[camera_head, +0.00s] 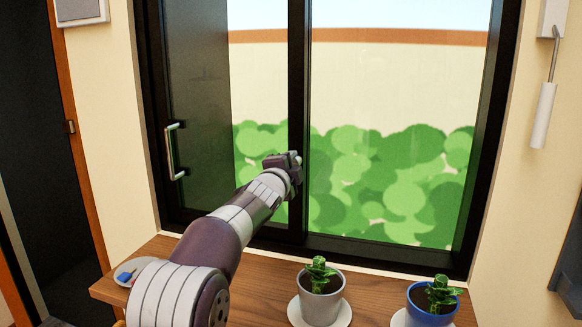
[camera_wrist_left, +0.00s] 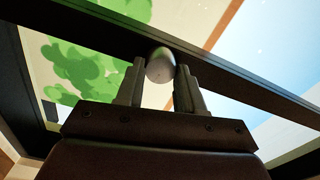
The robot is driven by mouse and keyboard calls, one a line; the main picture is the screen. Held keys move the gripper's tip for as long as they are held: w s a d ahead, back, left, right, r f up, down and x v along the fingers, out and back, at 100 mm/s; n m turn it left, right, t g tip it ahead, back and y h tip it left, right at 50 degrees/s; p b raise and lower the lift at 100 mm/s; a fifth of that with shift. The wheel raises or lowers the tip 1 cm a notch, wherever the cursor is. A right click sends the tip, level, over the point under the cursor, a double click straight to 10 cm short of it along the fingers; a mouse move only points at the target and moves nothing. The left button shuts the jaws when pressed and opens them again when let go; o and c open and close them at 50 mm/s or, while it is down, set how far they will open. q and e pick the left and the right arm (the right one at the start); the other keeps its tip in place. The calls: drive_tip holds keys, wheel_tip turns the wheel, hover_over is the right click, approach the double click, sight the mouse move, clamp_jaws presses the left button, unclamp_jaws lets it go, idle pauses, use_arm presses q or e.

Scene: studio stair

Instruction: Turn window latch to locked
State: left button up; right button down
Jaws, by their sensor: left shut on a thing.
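My right gripper is not in view.
A silver pull handle (camera_head: 174,152) is on the left sash. Below is a wooden ledge (camera_head: 255,266) with a grey potted plant (camera_head: 321,283), a blue potted plant (camera_head: 432,300) and a plate (camera_head: 141,272) at the left. A white rod (camera_head: 543,115) hangs at the right.

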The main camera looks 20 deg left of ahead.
use_arm(q)
drive_tip(key=shift+f, duration=0.1)
drive_tip(key=o, duration=1)
drive_tip(key=shift+o, duration=0.2)
drive_tip(key=s+b, duration=0.3)
drive_tip(key=s, duration=0.9)
drive_tip(key=shift+s+a, duration=0.2)
drive_tip(key=shift+s, duration=0.15)
